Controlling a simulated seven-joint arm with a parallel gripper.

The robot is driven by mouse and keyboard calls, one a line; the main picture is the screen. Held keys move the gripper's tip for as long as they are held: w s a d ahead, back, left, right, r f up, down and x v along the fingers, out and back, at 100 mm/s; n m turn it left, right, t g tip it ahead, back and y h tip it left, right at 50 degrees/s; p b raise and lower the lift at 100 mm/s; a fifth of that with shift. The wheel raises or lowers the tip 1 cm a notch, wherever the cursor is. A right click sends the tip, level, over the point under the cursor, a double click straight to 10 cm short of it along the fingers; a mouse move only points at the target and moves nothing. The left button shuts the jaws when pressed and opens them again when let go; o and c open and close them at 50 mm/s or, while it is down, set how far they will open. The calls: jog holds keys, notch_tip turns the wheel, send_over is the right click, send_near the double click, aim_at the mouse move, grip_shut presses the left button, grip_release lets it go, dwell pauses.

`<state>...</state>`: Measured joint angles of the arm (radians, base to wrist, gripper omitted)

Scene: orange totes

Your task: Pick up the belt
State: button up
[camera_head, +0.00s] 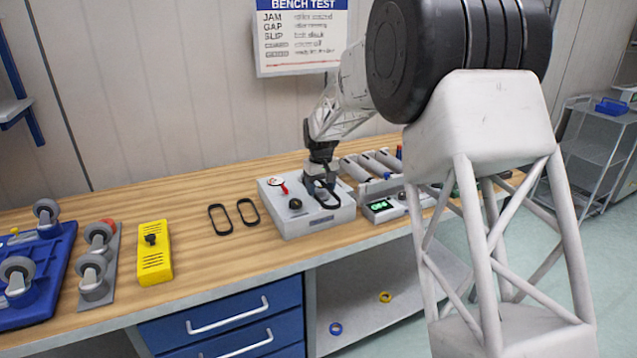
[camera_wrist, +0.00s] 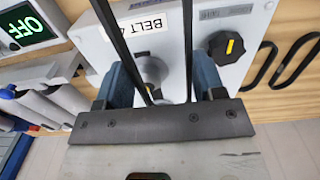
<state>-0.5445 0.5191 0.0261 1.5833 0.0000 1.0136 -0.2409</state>
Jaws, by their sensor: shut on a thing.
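A black belt loop (camera_head: 338,199) is at the grey machine box (camera_head: 303,222), under my gripper (camera_head: 321,182). In the wrist view the belt (camera_wrist: 188,45) shows as two dark strands running up the picture from between the fingers. My gripper (camera_wrist: 164,82) is shut on the belt, with blue-grey fingers on the outer sides of the strands. A pale round pulley (camera_wrist: 152,72) shows between the strands. A label reading BELT (camera_wrist: 146,27) is partly hidden by a strand. Whether the belt still touches the pulley, I cannot tell.
Two other black belt loops (camera_head: 219,219) (camera_head: 248,211) lie on the wooden bench left of the box. A black knob (camera_wrist: 226,47) stands on the box. A display reading OFF (camera_wrist: 25,24) and a tray of grey rollers (camera_head: 374,172) are beside it. A yellow block (camera_head: 155,262) stands farther left.

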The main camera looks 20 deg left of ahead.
jog(key=shift+s+d+r, duration=0.1)
jog(key=shift+s+d, duration=0.35)
jog(key=shift+s, duration=0.3)
jog(key=shift+s+d+r, duration=0.1)
jog(key=shift+s+d, duration=0.3)
jog(key=shift+s, duration=0.3)
dwell(0.6)
jog(key=s+a+f, duration=0.1)
jog(key=s+a, duration=0.4)
jog(key=a, duration=0.8)
jog(key=s+a+f, duration=0.1)
jog(key=s+a, duration=0.4)
jog(key=a, duration=0.8)
jog(key=s+a+f, duration=0.2)
jog(key=s+a, duration=0.3)
jog(key=a, duration=0.9)
jog(key=shift+s+f, duration=0.1)
jog(key=shift+f, duration=0.1)
send_over(194, 233)
jog(key=shift+a+f, duration=0.1)
jog(key=shift+f, duration=2.3)
jog(key=shift+f, duration=1.7)
